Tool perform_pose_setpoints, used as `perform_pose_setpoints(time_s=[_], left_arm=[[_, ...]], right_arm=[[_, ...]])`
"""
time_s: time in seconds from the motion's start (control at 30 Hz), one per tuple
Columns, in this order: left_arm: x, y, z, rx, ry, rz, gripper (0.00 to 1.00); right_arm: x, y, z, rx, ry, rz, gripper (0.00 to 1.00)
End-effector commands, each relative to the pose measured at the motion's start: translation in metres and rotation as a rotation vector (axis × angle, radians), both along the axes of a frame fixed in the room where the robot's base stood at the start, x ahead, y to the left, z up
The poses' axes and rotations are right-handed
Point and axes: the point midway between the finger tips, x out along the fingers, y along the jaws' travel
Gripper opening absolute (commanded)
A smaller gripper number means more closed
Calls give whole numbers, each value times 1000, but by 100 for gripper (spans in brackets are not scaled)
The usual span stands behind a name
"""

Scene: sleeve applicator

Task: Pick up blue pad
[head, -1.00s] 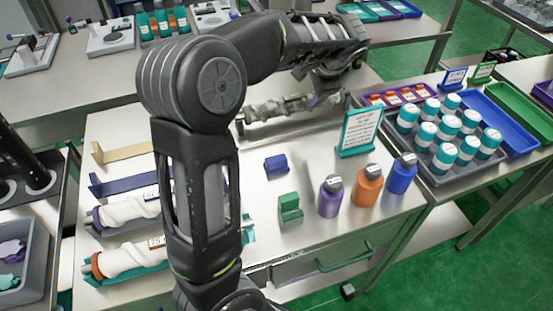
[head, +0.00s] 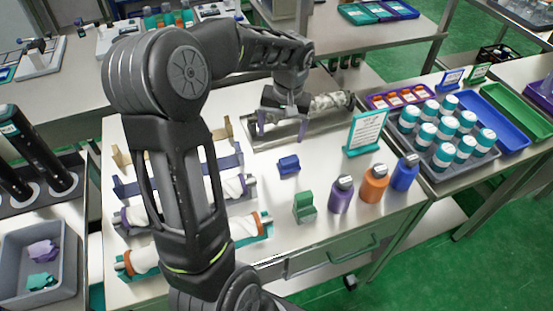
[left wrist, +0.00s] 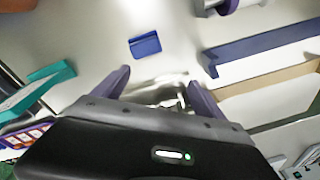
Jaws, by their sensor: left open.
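The blue pad (head: 289,165) is a small dark blue block lying on the steel table, just in front of the long metal tray. In the left wrist view the blue pad (left wrist: 145,45) lies ahead of the fingers and a little left of their middle. My left gripper (head: 283,132) is open and empty. Its fingers point down over the tray, behind the blue pad and apart from it. In the left wrist view its two purple-grey fingers (left wrist: 160,90) are spread wide. My right gripper does not show.
A green block (head: 305,207) and purple, orange and blue bottles (head: 374,184) stand nearby. A teal-framed sign (head: 365,132) stands right of the pad. Blue and tan brackets and white rolls (head: 243,228) are at left, partly hidden by my arm. The metal tray (head: 330,125) lies behind.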

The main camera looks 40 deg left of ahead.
Motion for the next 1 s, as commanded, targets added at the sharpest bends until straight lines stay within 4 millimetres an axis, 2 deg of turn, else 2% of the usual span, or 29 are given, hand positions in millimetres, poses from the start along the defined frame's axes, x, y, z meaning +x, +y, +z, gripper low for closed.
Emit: perform_pose_setpoints(time_s=[0.03,0.13,0.2,0.3,0.6,0.83,1.0], left_arm=[[-3,-15,-3,-49,-5,129,82],[-4,-37,-9,-114,-13,349,82],[-4,-42,-9,-132,-16,456,82],[-4,-42,-9,-133,-20,528,82],[-4,-41,-10,-131,-22,538,82],[-4,-41,-34,-130,-23,536,82],[-4,-41,-35,-130,-23,535,82]], right_arm=[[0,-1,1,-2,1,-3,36],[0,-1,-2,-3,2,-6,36],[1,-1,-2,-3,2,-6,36],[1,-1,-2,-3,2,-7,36],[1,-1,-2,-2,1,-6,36],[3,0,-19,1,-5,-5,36],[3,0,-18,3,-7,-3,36]])
